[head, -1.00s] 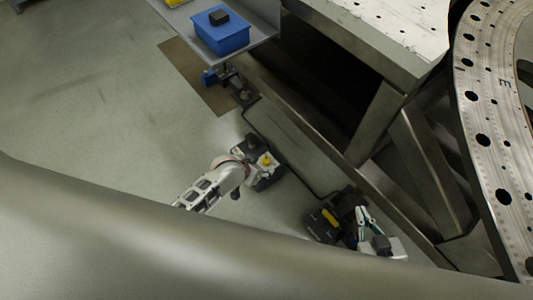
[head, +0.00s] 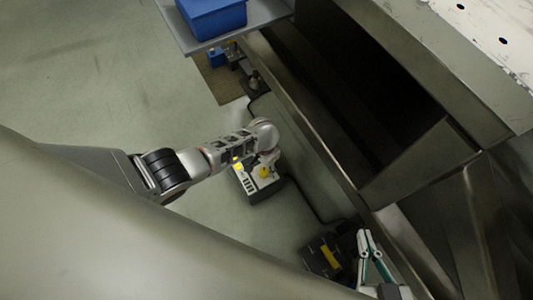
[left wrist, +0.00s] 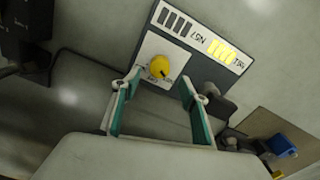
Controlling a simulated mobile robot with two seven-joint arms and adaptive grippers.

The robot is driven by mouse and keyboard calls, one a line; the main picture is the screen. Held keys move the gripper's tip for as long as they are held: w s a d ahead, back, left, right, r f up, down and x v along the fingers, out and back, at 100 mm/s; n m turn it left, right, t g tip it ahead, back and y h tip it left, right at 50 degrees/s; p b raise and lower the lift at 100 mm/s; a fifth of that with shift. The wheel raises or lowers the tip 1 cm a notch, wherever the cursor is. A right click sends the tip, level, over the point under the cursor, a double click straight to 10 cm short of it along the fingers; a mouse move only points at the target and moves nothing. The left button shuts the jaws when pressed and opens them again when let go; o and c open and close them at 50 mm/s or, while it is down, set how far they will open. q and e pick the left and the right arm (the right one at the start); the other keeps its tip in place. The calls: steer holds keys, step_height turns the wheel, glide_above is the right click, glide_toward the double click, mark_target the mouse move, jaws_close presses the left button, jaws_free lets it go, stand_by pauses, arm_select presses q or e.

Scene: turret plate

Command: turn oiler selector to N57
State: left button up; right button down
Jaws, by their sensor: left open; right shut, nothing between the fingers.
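The oiler selector is a yellow knob (left wrist: 160,66) on a white plate of a dark box; the knob also shows in the head view (head: 264,172). The box's label strip (left wrist: 197,37) appears upside down and seems to read N57, beside dark bars; a second label stands beside lit yellow bars (left wrist: 222,51). Where the knob points is too small to tell. My left gripper (left wrist: 161,79) is open, its fingertips just short of the knob and apart to either side; in the head view its arm partly covers the box. My right gripper (head: 366,236) is shut and empty, low at right.
A black box with a yellow patch (head: 330,255) stands beside my right gripper. A steel frame beam (head: 310,125) runs diagonally right of the selector box. A blue bin (head: 212,18) sits on a shelf above. Floor at left is clear.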

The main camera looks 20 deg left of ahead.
mark_target(264, 171)
arm_select(q)
steer(key=f+b, duration=0.1)
steer(key=f, duration=0.1)
steer(key=s+f+b, duration=0.1)
steer(key=f, duration=0.2)
steer(key=shift+f, duration=0.1)
steer(key=shift+w+f+b, duration=0.2)
steer(key=shift+f+b, duration=0.15)
steer(key=shift+f, duration=0.05)
steer(key=shift+w+r, duration=0.15)
steer(key=shift+w, duration=0.1)
arm_select(e)
steer(key=a, duration=0.1)
steer(key=w+a+r+m, duration=0.1)
steer(key=shift+a+r+t+y, duration=0.3)
steer(key=shift+a+t+y, duration=0.05)
steer(key=shift+t+y, duration=0.05)
arm_select(q)
steer(key=c, duration=1.1)
